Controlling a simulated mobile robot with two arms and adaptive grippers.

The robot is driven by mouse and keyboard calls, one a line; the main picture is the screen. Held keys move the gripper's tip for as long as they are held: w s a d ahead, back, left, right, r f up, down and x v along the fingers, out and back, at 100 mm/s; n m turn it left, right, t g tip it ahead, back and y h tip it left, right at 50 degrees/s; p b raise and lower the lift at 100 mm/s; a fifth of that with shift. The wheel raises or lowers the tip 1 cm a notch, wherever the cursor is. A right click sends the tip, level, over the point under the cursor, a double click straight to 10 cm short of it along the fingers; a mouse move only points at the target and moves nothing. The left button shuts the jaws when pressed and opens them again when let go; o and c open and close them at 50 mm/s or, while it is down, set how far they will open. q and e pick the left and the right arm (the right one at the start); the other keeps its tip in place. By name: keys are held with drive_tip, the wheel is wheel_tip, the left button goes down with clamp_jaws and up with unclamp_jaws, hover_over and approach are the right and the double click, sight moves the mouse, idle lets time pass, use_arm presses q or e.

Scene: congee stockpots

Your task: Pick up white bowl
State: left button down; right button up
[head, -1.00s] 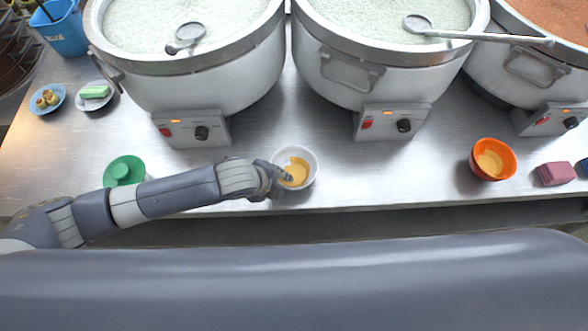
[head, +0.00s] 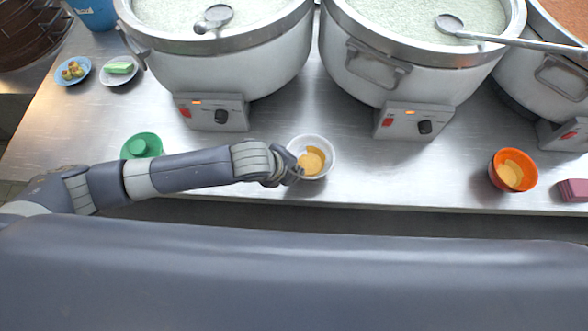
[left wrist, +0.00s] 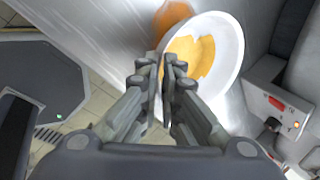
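The white bowl (head: 326,141) stands near the front edge of the steel counter, below the gap between two big pots, with yellow food in it. It also shows in the left wrist view (left wrist: 236,50). My left gripper (head: 294,168) is at the bowl's left front rim. In the left wrist view, its fingers (left wrist: 160,68) are close together with the near wall of the bowl between them, one inside and one outside. I cannot tell whether the bowl is clear of the counter. My right gripper is not in view.
Large pots (head: 230,65) with control boxes stand behind the bowl. An orange bowl (head: 498,180) and pink blocks (head: 572,190) are to the right. A green dish (head: 154,139) is behind my left arm. The steel counter (head: 420,170) is clear between the two bowls.

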use_arm(q)
drive_tip(key=s+r+b, duration=0.4)
drive_tip(key=s, duration=1.2)
drive_tip(key=w+a+r+n+t+y+b, duration=0.15)
drive_tip(key=w+a+n+y, duration=0.35)
drive_tip(key=w+a+n, duration=0.55)
drive_tip(key=w+a+r+n+g+y, duration=0.2)
drive_tip(key=w+a+r+n, duration=0.1)
drive_tip(key=r+n, duration=0.5)
drive_tip(key=w+a+r+n+g+y, duration=0.2)
drive_tip(key=r+n+g, duration=0.1)
drive_tip(key=r+n, duration=0.4)
drive_tip(key=shift+w+a+r+n+b, duration=0.3)
drive_tip(key=shift+w+a+r+n, duration=0.1)
drive_tip(key=shift+r, duration=0.1)
